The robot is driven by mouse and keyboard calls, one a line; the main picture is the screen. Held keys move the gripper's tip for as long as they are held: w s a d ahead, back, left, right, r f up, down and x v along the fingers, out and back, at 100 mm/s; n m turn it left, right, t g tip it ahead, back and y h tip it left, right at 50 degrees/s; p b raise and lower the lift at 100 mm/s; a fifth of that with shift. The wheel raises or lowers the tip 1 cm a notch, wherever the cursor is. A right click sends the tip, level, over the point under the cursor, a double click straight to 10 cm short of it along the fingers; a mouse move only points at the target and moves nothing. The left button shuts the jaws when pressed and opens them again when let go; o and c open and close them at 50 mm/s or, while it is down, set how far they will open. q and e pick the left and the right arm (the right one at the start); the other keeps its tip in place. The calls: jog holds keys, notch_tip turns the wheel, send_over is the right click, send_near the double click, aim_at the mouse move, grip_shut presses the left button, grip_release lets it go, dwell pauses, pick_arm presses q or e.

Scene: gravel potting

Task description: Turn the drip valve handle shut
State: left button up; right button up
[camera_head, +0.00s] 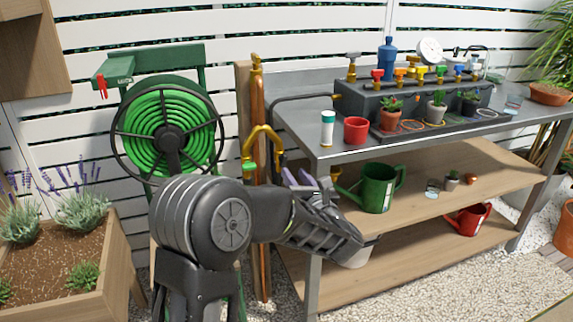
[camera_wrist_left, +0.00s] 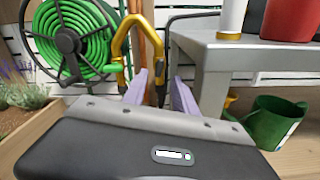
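A row of small valves with coloured handles sits on the grey manifold box (camera_head: 365,103) at the back of the bench. I see a red handle (camera_head: 376,74), an orange handle (camera_head: 400,72), a yellow handle (camera_head: 421,72) and blue and green ones further right. I cannot tell which is the drip valve or how far each is turned. My left gripper (camera_head: 303,180) is in front of the bench's left end, below the top and well away from the valves. In the left wrist view its two purple fingers (camera_wrist_left: 160,92) stand apart with nothing between them. My right gripper is not in view.
A white bottle (camera_head: 328,128) and red pot (camera_head: 356,130) stand near the bench's left front edge. Potted succulents stand before the manifold. A green watering can (camera_head: 380,187) is on the shelf.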

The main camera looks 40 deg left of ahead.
aim_at(285, 162)
pick_arm(q)
jog(key=x, duration=0.6)
jog(key=shift+w+a, duration=0.25)
jog(key=shift+a, duration=0.1)
jog(key=shift+c, duration=0.4)
grip_shut()
